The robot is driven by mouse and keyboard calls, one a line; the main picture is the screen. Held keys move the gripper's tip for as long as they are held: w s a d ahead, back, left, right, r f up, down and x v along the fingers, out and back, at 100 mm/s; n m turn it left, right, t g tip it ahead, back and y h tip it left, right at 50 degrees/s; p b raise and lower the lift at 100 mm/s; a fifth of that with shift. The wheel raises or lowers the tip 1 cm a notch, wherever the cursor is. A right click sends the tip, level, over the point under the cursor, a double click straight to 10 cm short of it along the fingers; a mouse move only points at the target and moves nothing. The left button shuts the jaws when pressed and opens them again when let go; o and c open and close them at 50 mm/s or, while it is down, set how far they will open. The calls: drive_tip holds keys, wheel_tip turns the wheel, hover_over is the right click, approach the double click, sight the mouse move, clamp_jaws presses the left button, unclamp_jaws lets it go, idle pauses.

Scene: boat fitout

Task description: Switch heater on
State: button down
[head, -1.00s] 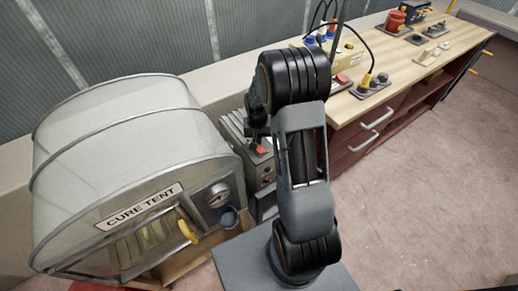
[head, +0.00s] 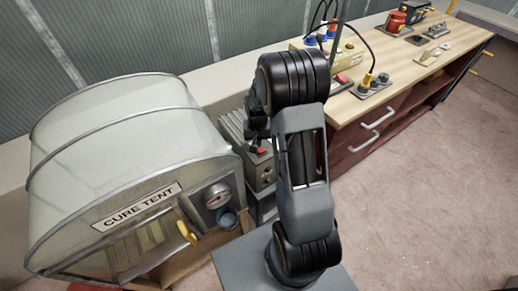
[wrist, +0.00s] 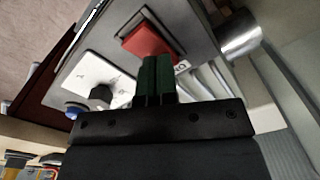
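The heater is a grey finned box (head: 258,172) between the cure tent and the bench, partly hidden behind my arm. A red rocker switch (head: 262,150) shows on its top. In the wrist view the red switch (wrist: 150,40) sits on the heater's grey panel, with lettering beside it that is partly covered. A white dial plate with a dark knob (wrist: 101,96) is to its left. My gripper (wrist: 157,62) has its two dark fingers together, with nothing seen between them. The fingertips are at the switch's lower edge in the picture; I cannot tell whether they touch it.
The cure tent (head: 130,140) stands close on the left, with a gauge, a blue cup-shaped part and a yellow handle on its front. The wooden bench (head: 350,103) with cables and several devices is on the right. Floor (head: 430,160) on the right is clear.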

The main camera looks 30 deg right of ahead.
sight(260, 153)
drive_tip(key=shift+r+p, duration=2.55)
drive_tip(key=shift+r, duration=0.95)
drive_tip(key=shift+s+a+f+g, duration=0.1)
drive_tip(key=shift+s+f+g, duration=0.1)
drive_tip(key=shift+s, duration=0.25)
drive_tip(key=shift+s+a+f+g, duration=0.1)
drive_tip(key=shift+s+f+g, duration=0.1)
drive_tip(key=shift+s, duration=0.25)
drive_tip(key=shift+s+a+r+n, duration=0.2)
drive_tip(key=shift+s+r, duration=0.15)
drive_tip(key=shift+s, duration=0.15)
drive_tip(key=shift+s+a+r+n, duration=0.1)
drive_tip(key=shift+s+r+n, duration=0.15)
drive_tip(key=shift+s, duration=0.2)
drive_tip(key=s+a+r+n+t, duration=0.2)
drive_tip(key=s+a+r, duration=0.2)
drive_tip(key=r, duration=0.5)
drive_tip(key=s+a+r+n+t, duration=0.1)
drive_tip(key=s+a+r+t, duration=0.2)
drive_tip(key=s+r, duration=0.5)
drive_tip(key=shift+s+a+r+n, duration=0.2)
drive_tip(key=shift+a+r+n, duration=0.15)
drive_tip(key=shift+a+r, duration=0.4)
